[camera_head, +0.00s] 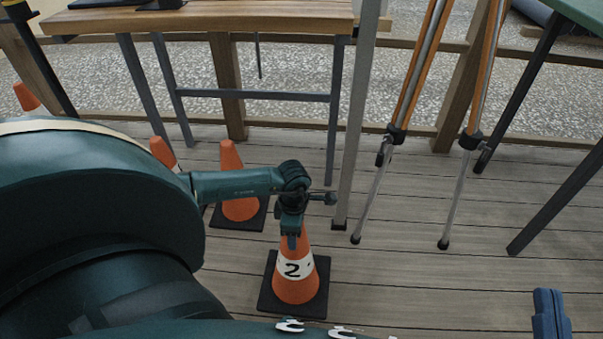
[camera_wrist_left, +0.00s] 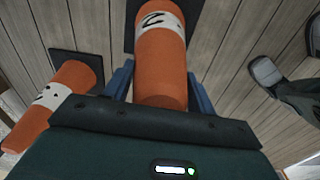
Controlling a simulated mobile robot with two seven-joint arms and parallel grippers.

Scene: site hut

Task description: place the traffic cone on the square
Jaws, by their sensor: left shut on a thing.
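An orange traffic cone (camera_head: 296,288) with a white band marked "2" and a black square base stands upright on or just above the floor boards. My left gripper (camera_head: 293,238) is over its top and shut on it. In the left wrist view the blue fingers of my left gripper (camera_wrist_left: 160,92) lie on both sides of the cone (camera_wrist_left: 160,60). My right gripper (camera_head: 552,314) shows only as blue fingers at the lower right edge, away from the cone; its opening is unclear. I see no marked square on the floor.
A second cone (camera_head: 240,207) stands close behind the held one, with more cones at the left. A wooden bench (camera_head: 200,20) is behind. A grey post (camera_head: 352,140) and orange tripod legs (camera_head: 418,70) stand to the right. Boards between the held cone and my right gripper are clear.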

